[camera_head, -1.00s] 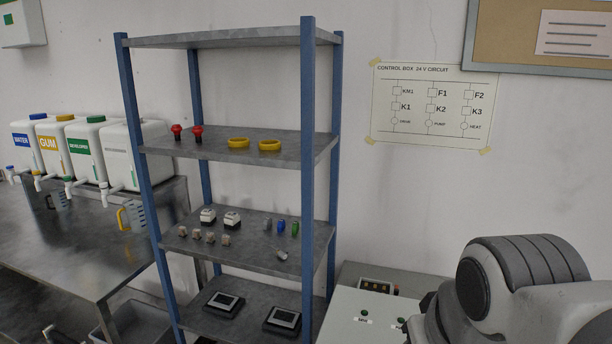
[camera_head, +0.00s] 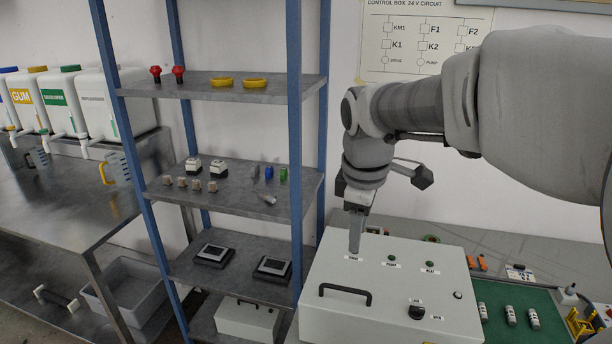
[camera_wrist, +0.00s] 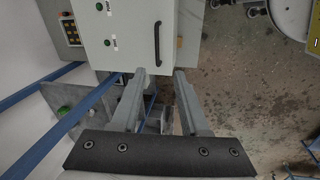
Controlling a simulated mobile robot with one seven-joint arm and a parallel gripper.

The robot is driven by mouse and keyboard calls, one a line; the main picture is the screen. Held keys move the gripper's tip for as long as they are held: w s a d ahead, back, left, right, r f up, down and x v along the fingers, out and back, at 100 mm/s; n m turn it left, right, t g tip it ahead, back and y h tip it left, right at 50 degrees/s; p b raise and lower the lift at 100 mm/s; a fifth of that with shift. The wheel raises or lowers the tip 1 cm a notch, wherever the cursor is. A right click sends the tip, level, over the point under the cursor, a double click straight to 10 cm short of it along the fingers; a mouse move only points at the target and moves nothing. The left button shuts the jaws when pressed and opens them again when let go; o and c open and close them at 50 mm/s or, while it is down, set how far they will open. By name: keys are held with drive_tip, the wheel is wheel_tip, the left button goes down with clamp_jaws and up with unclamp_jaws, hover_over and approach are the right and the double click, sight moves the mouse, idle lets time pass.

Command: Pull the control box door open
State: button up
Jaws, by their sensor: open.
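The control box (camera_head: 400,266) is a pale grey box at the lower right of the head view. Its door carries a black bar handle (camera_head: 345,292), a black lock knob (camera_head: 416,310) and small green lamps along the top. The door looks closed. The handle also shows upright at the top middle of the wrist view (camera_wrist: 157,44). My gripper (camera_head: 355,250) points down in front of the box's upper left in the head view. In the wrist view its two fingers (camera_wrist: 160,76) are spread and empty, with the handle beyond the tips and not between them.
A blue-post shelf (camera_head: 293,150) with small parts stands left of the box. A green mat (camera_head: 507,325) with several white cylinders lies to its right, near a yellow stand (camera_head: 580,322). A metal table (camera_head: 70,205) with liquid canisters is at far left.

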drive_tip(key=w+f+n, duration=0.1)
drive_tip(key=w, duration=0.1)
drive_tip(key=b, duration=0.1)
approach(349, 289)
drive_tip(key=x, duration=0.8)
drive_tip(key=shift+c, duration=0.3)
drive_tip(key=shift+r, duration=0.1)
clamp_jaws()
idle(0.9)
